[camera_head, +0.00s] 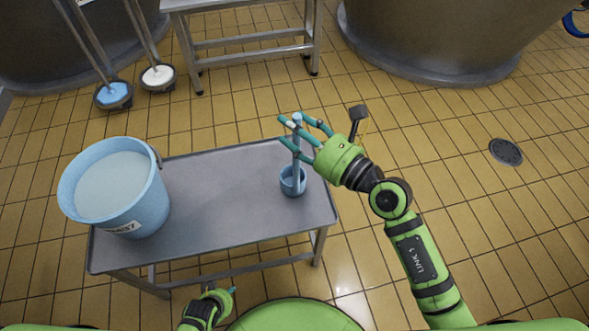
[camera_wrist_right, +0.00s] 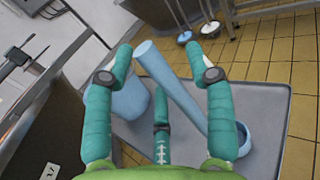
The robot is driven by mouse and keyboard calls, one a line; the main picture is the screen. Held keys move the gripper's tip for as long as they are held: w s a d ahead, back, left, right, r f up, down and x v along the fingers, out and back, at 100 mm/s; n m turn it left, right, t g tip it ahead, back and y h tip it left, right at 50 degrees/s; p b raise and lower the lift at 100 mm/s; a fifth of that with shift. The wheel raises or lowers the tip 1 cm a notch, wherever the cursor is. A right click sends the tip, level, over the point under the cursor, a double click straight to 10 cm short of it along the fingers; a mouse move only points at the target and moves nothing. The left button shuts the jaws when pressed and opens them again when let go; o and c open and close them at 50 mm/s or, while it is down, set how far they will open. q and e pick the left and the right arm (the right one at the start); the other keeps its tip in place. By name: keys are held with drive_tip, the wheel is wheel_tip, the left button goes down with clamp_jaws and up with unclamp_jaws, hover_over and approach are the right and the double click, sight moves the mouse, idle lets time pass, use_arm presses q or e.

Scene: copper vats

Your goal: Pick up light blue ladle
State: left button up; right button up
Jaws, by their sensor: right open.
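The light blue ladle (camera_head: 297,158) stands upright on the grey metal table (camera_head: 225,185), near its right end, with its cup (camera_head: 292,183) at the bottom and its handle pointing up. My right gripper (camera_head: 296,134) is open, with its teal fingers around the upper handle. In the right wrist view, the ladle's handle (camera_wrist_right: 172,88) runs between the spread fingers of my right gripper (camera_wrist_right: 168,75), and the cup (camera_wrist_right: 240,138) shows behind the right finger. I cannot tell whether any finger touches the handle. My left gripper (camera_head: 220,296) shows only partly at the bottom, below the table.
A light blue bucket (camera_head: 120,222) with pale contents stands on the table's left end. Another metal table (camera_head: 245,48) and large vats (camera_head: 440,50) stand behind. Two long-handled tools, one blue (camera_head: 113,95) and one white (camera_head: 158,77), stand at upper left. A drain (camera_head: 506,151) lies in the tiled floor.

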drive_tip(key=shift+w+a, duration=0.1)
clamp_jaws()
drive_tip(key=shift+r, duration=0.1)
